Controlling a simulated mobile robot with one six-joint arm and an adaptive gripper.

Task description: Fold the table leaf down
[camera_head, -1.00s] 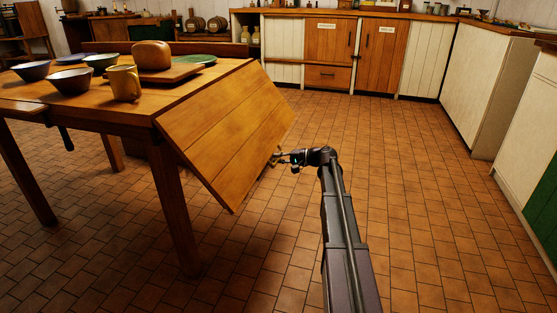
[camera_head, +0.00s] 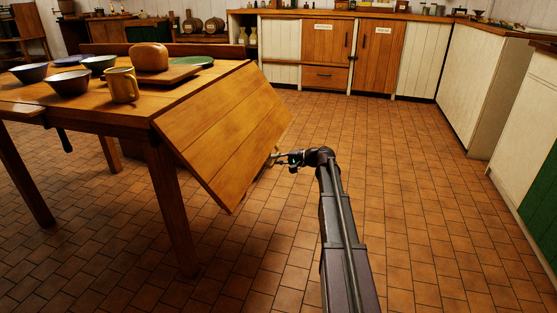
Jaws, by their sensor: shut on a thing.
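The wooden table leaf (camera_head: 222,135) hangs from the right edge of the table (camera_head: 215,82). It slopes steeply down and to the right, not fully vertical. My gripper (camera_head: 277,157) is at the leaf's lower outer edge, near the middle of that edge. It is shut on the leaf's edge; the fingertips are small and partly hidden there. My arm reaches in from the bottom of the picture.
On the table stand several bowls (camera_head: 69,83), a yellow mug (camera_head: 122,86), a loaf (camera_head: 149,57) on a board (camera_head: 172,76) and a green plate (camera_head: 194,62). Cabinets (camera_head: 325,55) line the back and right. The tiled floor (camera_head: 420,190) right of the leaf is clear.

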